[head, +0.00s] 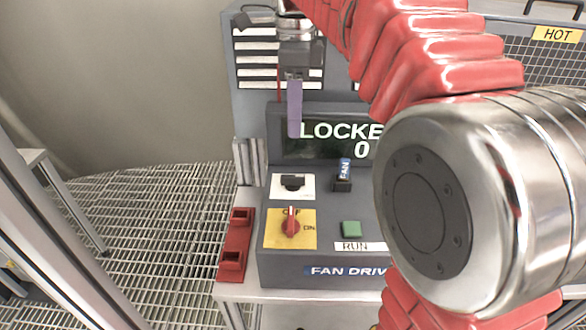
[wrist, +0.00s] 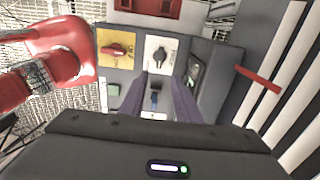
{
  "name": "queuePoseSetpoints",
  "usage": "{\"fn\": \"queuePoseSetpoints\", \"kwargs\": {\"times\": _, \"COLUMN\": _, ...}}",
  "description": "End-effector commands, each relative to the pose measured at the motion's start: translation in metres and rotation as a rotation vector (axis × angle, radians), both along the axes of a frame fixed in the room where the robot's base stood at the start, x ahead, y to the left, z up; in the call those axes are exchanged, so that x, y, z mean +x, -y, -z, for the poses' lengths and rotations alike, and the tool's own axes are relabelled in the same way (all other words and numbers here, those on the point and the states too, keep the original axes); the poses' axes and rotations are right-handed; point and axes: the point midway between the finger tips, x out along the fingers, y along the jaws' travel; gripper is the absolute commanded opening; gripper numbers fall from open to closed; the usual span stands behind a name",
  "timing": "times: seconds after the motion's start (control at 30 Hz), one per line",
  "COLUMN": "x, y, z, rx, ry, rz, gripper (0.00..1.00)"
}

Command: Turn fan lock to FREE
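The grey fan drive box (head: 320,272) stands on a bench. Its dark display (head: 300,152) reads "LOCKE", cut off by my arm, with 0 below. A blue-tagged "FAN" key (head: 343,171) stands upright in a black base under the display. A black rotary knob (head: 292,183) sits on a white plate left of it; the plate's wording is too small to read. My gripper (head: 294,136) is in front of the display's left part, apart from the knob and key. In the wrist view its purple fingers (wrist: 161,78) are open, with the blue key (wrist: 155,99) seen between them.
A red switch (head: 291,224) on a yellow OFF/ON plate points up toward OFF. A green button (head: 351,229) sits above a "RUN" label. A red bracket (head: 236,245) is left of the box. My arm covers the right side. Grating floor is open at left.

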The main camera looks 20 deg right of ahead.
Motion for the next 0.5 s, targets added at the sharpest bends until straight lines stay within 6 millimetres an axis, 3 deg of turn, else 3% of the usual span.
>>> {"fn": "queuePoseSetpoints", "kwargs": {"times": 0.27, "x": -0.001, "y": -0.001, "z": 0.026, "rx": 0.001, "ry": -0.002, "rz": -0.002, "gripper": 0.30}}
{"fn": "queuePoseSetpoints", "kwargs": {"times": 0.5, "x": -0.001, "y": -0.001, "z": 0.062, "rx": 0.000, "ry": -0.002, "rz": -0.003, "gripper": 0.30}}
